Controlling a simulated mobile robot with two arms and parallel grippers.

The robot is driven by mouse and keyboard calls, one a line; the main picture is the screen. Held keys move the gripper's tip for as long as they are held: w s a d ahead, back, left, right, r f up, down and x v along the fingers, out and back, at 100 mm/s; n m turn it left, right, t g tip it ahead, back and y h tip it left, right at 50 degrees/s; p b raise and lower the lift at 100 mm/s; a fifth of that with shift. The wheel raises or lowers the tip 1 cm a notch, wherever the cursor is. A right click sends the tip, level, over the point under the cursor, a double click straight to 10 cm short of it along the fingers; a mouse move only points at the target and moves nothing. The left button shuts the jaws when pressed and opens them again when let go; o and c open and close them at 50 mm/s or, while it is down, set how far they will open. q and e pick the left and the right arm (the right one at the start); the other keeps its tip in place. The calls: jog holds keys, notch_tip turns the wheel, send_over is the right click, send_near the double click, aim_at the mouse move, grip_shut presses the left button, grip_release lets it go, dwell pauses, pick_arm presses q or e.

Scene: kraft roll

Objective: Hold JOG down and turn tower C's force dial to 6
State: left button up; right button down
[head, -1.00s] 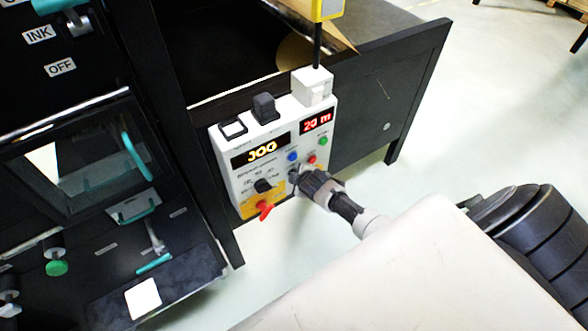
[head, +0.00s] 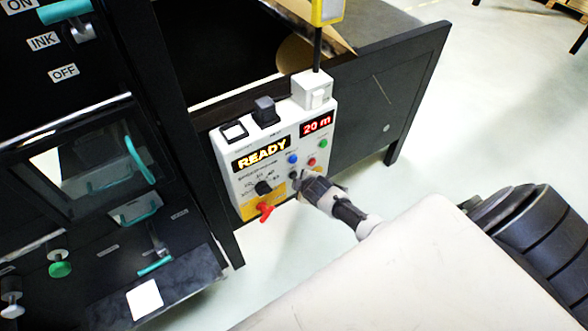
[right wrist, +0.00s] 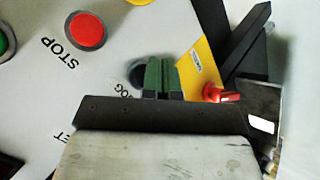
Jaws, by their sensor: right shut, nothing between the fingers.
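The control panel (head: 225,175) hangs on the dark frame; its display (head: 262,154) reads READY. My right gripper (head: 297,183) is at its lower right part, shut and empty. In the right wrist view the green fingertips (right wrist: 161,77) are over the edge of the dark round JOG button (right wrist: 137,73), whose label is partly hidden. I cannot tell whether the fingers touch it. A black rotary knob (head: 263,187) with printed marks sits on the panel. I cannot identify tower C's force dial in these views. My left gripper is not in view.
The red STOP button (right wrist: 85,30) is near the fingers. A red switch handle (head: 265,212) sticks out low on the panel. A second display (head: 317,124) reads 20 m. The black machine with teal handles (head: 137,158) stands left.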

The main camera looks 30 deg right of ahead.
jog(key=shift+s, duration=0.15)
jog(key=s+p, duration=0.3)
jog(key=s, duration=0.2)
dwell(0.4)
dwell(0.4)
